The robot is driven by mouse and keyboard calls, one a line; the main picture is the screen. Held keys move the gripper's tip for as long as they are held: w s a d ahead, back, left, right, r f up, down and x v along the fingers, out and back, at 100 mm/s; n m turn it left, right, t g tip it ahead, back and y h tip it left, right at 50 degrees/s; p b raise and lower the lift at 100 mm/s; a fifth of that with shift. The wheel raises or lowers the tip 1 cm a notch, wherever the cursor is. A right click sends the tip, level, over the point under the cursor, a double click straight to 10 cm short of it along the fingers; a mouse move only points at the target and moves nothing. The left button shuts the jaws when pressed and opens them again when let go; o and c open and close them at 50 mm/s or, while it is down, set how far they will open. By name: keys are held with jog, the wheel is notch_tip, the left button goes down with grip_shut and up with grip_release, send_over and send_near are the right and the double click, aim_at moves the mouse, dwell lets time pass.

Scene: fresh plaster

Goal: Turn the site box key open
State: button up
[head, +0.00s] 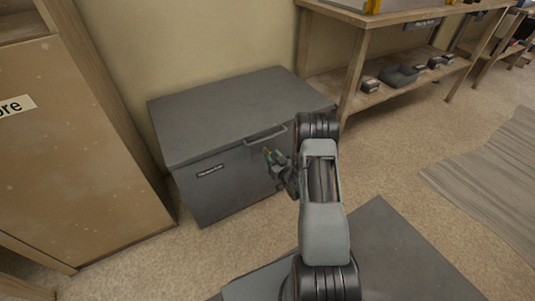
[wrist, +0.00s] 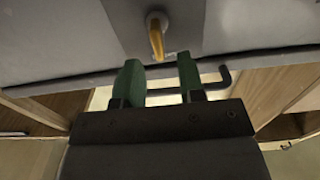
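The grey site box (head: 225,120) stands against the wall with its lid closed, and its front face fills the top of the wrist view (wrist: 60,45). A yellow key (wrist: 157,42) sticks out of a round lock on that face. My gripper (wrist: 160,78) is open and empty, with two green fingers spread apart. The key lies just beyond the fingertips, roughly in line with the gap between them. In the head view my gripper (head: 270,156) is at the box front below the handle, and the key cannot be made out there.
A dark bar handle (head: 265,135) sits on the box front near the lid, close to my fingers in the wrist view (wrist: 226,76). A wooden cabinet (head: 75,150) stands left, a wooden shelf (head: 355,85) right. A grey striped mat (head: 495,165) lies on the floor.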

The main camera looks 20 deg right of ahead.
aim_at(269, 153)
jog(key=shift+w+a+b, duration=0.15)
jog(key=shift+w+b, duration=0.05)
jog(key=shift+w, duration=0.85)
jog(key=shift+w+a+b, duration=0.1)
jog(key=shift+w+b, duration=0.05)
jog(key=shift+w, duration=0.85)
jog(key=shift+c, duration=0.2)
grip_shut()
